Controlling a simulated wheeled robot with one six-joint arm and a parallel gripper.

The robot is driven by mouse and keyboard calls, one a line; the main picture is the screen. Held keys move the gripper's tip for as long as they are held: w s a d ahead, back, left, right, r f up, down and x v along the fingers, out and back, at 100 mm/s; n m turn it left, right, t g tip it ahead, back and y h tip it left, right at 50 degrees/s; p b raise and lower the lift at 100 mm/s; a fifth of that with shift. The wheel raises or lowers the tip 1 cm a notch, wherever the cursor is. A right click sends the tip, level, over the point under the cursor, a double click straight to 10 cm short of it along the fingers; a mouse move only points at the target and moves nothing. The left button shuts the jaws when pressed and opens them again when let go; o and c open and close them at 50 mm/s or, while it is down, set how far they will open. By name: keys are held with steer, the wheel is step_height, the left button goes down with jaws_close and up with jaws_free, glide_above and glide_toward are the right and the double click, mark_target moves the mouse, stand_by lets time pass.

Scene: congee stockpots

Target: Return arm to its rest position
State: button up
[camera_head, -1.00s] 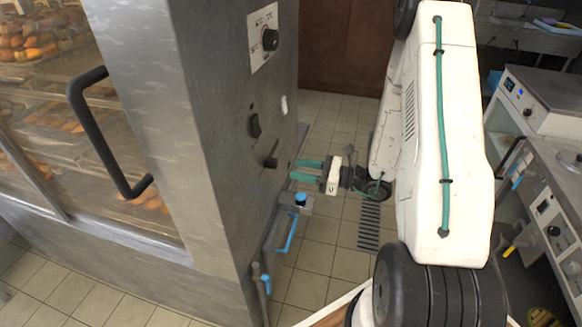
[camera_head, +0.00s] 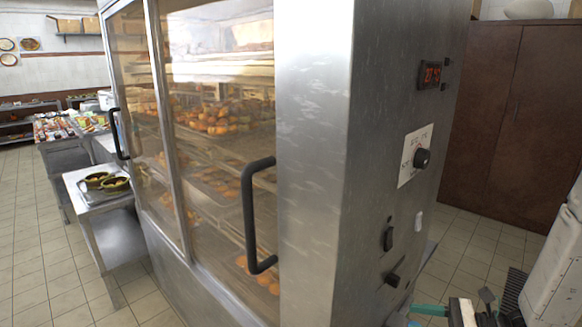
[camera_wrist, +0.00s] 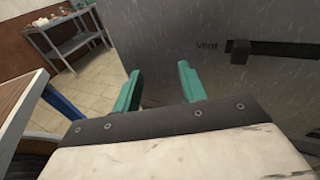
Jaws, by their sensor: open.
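My gripper (camera_wrist: 160,88) has two teal fingers held apart with nothing between them in the wrist view. A metal cabinet wall marked "Vent", with a black handle or lever (camera_wrist: 270,50), stands just beyond the fingers. In the head view my gripper (camera_head: 428,314) shows only partly at the bottom edge, beside the control side of the steel cabinet (camera_head: 395,90). My white arm (camera_head: 555,270) is mostly cut off at the right edge. I cannot tell whether the fingers touch the cabinet.
The cabinet has glass doors with black handles (camera_head: 250,215) and trays of food inside. A steel side table (camera_head: 115,235) with two bowls stands at its left. A brown locker (camera_head: 505,120) stands behind at right. Tiled floor (camera_head: 45,265) is clear at the left.

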steer(key=s+a+r+n+g+h, duration=0.3)
steer(key=s+r+n+g+h, duration=0.1)
steer(key=s+r+n+h, duration=1.1)
steer(key=shift+s+a+r+n+g, duration=0.2)
steer(key=shift+s+r+n+g, duration=0.2)
steer(key=shift+s+r+n, duration=2.3)
steer(key=shift+w+r+n, duration=0.6)
steer(key=shift+w+r, duration=0.25)
steer(key=shift+r, duration=0.1)
stand_by(0.6)
